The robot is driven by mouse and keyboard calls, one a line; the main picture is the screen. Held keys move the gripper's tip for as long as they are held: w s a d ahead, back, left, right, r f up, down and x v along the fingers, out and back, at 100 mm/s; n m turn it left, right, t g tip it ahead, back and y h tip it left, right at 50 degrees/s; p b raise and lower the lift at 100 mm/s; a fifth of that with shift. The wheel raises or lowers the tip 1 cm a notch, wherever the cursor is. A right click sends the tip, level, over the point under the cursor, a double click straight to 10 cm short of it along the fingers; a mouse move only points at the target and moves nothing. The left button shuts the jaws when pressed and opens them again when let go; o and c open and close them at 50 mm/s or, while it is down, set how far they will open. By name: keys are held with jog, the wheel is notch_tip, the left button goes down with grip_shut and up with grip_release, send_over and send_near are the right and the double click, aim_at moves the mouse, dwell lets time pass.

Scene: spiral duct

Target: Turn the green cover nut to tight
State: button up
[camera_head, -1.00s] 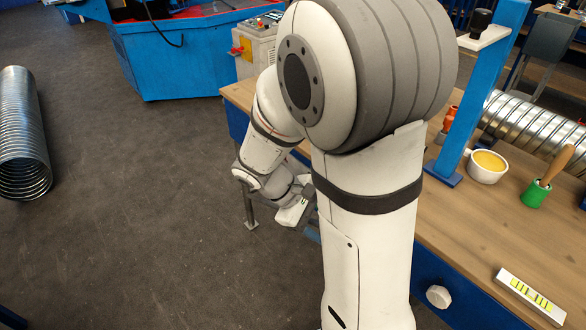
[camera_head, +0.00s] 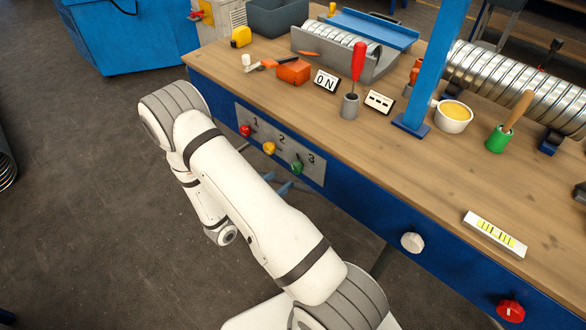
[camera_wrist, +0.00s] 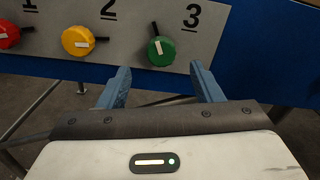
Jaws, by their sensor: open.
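The green cover nut (camera_head: 297,167) is on the grey panel (camera_head: 280,146) on the bench's blue front, under the number 3. In the wrist view the green nut (camera_wrist: 161,51) has a pale mark on its face, pointing up and slightly left. My gripper (camera_head: 283,187) is below the panel in the head view, its blue fingers partly hidden by my arm. In the wrist view my gripper (camera_wrist: 161,78) is open, its two fingers apart and pointing toward the panel, just below the green nut. Nothing shows between the fingers.
A red knob (camera_head: 246,130) under 1 and a yellow knob (camera_head: 269,148) under 2 sit left of the green nut. A white knob (camera_head: 412,242) and a red knob (camera_head: 511,310) are further right. The bench top (camera_head: 380,150) holds tools and a metal duct (camera_head: 500,80).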

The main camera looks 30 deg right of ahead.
aim_at(293, 169)
jog(key=p+x, duration=0.1)
jog(key=x, duration=0.6)
jog(key=shift+d, duration=0.15)
jog(key=c, duration=1)
jog(key=shift+f, duration=0.1)
